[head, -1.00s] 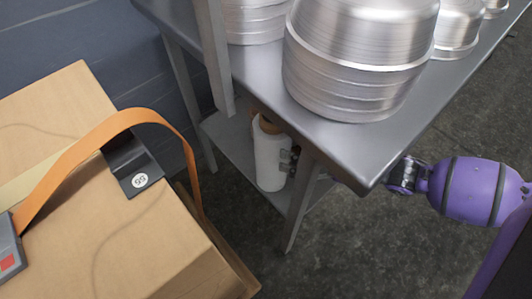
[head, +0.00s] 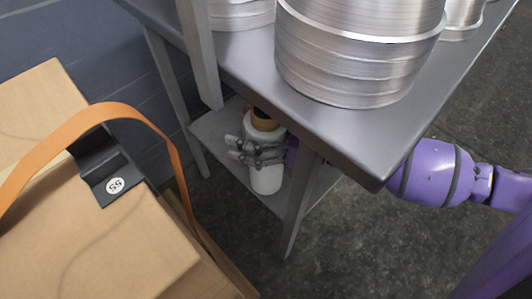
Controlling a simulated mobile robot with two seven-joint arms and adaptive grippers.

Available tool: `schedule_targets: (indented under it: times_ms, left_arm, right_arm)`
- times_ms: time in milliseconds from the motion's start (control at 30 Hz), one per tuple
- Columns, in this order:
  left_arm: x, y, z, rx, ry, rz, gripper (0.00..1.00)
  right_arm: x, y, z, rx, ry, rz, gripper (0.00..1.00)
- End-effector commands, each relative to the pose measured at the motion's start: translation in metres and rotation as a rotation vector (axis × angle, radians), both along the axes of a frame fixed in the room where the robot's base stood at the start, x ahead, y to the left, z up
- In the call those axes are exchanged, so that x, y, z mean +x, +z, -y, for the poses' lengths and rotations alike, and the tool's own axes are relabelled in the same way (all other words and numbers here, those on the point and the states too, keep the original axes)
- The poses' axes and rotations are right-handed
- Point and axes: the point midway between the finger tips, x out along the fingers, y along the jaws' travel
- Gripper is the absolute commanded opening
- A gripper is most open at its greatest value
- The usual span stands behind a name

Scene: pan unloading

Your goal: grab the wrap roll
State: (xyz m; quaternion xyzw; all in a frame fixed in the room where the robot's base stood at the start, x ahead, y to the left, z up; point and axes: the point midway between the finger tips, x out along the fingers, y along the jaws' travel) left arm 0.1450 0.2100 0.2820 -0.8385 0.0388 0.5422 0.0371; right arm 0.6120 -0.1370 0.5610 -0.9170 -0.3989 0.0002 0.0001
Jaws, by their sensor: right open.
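The wrap roll (head: 266,180) is a white cylinder with a brown core (head: 264,119) showing at its top. It stands upright on the lower shelf (head: 212,130) of the metal table. My right gripper (head: 236,150) reaches in under the tabletop from the right. Its dark grey fingers are open and lie across the roll's near side, extending past its left edge. I cannot tell whether they touch it. Part of my right arm is hidden behind the table's corner and leg. My left gripper is not in view.
Stacked metal pans (head: 360,50) stand on the tabletop (head: 330,128) above. A table leg (head: 301,200) is just right of the roll. A large cardboard box (head: 110,240) with an orange strap (head: 120,108) fills the lower left. Bare floor lies at the lower right.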

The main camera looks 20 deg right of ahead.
Motion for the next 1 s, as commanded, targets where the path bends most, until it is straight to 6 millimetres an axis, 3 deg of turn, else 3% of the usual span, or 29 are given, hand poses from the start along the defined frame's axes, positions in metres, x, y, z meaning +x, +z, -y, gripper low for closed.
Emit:
schedule_targets:
  times_ms: [67,633,1000]
  left_arm:
    - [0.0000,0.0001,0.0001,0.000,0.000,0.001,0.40]
    - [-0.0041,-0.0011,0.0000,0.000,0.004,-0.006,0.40]
    - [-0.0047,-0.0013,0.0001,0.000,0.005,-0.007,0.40]
  right_arm:
    - [-0.0001,0.0002,0.0001,0.000,0.000,0.000,0.74]
    - [0.0000,-0.0009,0.0009,-0.002,-0.001,-0.001,0.00]
    - [0.0002,0.0015,0.0003,0.002,0.000,0.003,0.00]
